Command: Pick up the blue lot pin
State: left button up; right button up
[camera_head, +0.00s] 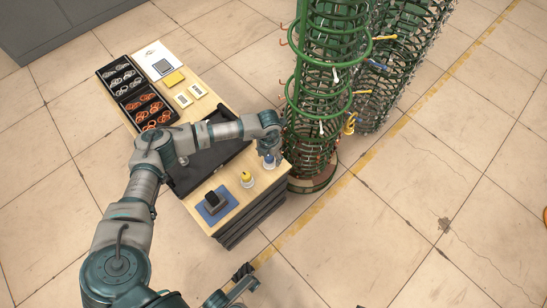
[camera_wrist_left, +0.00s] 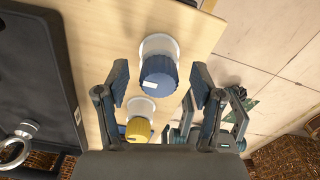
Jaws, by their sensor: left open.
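The blue lot pin (camera_wrist_left: 158,78) has a ribbed blue cap with a small white label and stands on a pale round base on the wooden bench top. In the wrist view it lies between the fingers of my left gripper (camera_wrist_left: 160,84), with a gap on each side. The gripper is open and empty. In the head view the left gripper (camera_head: 269,152) is over the bench's right edge, and the pin (camera_head: 268,161) shows only partly beneath it. My right gripper (camera_head: 243,272) is at the bottom of the head view, away from the pin; its jaws are unclear.
A yellow-capped pin (camera_wrist_left: 138,129) stands close to the blue one. A dark block sits on a blue mat (camera_head: 229,205). A black tray (camera_head: 184,181) lies left of the pins. A tall green wire rack (camera_head: 320,105) stands close at the bench's right.

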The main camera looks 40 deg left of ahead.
pick_arm(q)
jog(key=shift+r, duration=0.3)
jog(key=shift+c, duration=1.4)
jog(key=shift+f, duration=0.1)
jog(key=c, duration=1)
